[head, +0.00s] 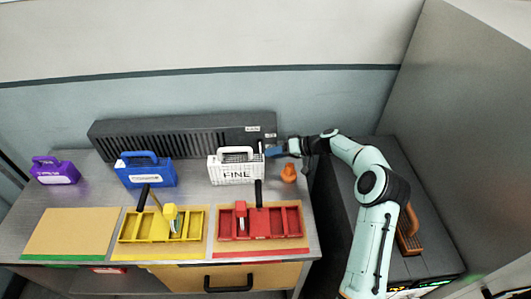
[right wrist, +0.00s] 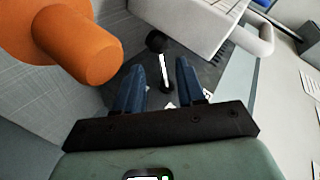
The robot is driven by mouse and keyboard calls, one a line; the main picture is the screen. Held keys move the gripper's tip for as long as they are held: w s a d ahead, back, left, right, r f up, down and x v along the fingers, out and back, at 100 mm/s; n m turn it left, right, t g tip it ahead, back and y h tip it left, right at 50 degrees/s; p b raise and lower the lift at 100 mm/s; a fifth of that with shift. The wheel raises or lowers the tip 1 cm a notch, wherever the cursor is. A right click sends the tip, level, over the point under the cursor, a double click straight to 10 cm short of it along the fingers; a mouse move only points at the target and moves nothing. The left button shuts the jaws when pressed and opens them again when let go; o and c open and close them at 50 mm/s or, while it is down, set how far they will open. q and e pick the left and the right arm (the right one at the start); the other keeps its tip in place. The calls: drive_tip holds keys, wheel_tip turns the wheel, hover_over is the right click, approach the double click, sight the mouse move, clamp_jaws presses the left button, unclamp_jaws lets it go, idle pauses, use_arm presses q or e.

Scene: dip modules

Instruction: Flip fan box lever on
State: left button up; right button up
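The fan box is a long dark grey vented box (head: 180,132) against the wall at the back of the table. Its lever (right wrist: 163,68), a white stem with a black knob, shows in the right wrist view; in the head view it is small at the box's right end. My right gripper (head: 274,151) is at that end of the box, its blue fingers pointing left. In the right wrist view the gripper (right wrist: 159,78) is open, and the lever appears between the fingers; I cannot tell whether they touch it. My left gripper is not in view.
A white case (head: 236,169) stands just left of the right gripper, and an orange object (head: 288,173) sits close below it. Blue (head: 146,172) and purple (head: 54,171) cases stand farther left. Yellow (head: 160,238) and red (head: 262,238) trays lie in front.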

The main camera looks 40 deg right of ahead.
sight(266, 167)
drive_tip(key=p+x, duration=0.1)
drive_tip(key=x, duration=0.3)
drive_tip(key=shift+w+r, duration=0.1)
drive_tip(key=shift+w, duration=0.05)
drive_tip(key=shift+w+a+f, duration=0.25)
drive_tip(key=shift+w+f, duration=0.05)
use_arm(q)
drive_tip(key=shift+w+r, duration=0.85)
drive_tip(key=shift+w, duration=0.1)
use_arm(e)
drive_tip(key=shift+s, duration=0.1)
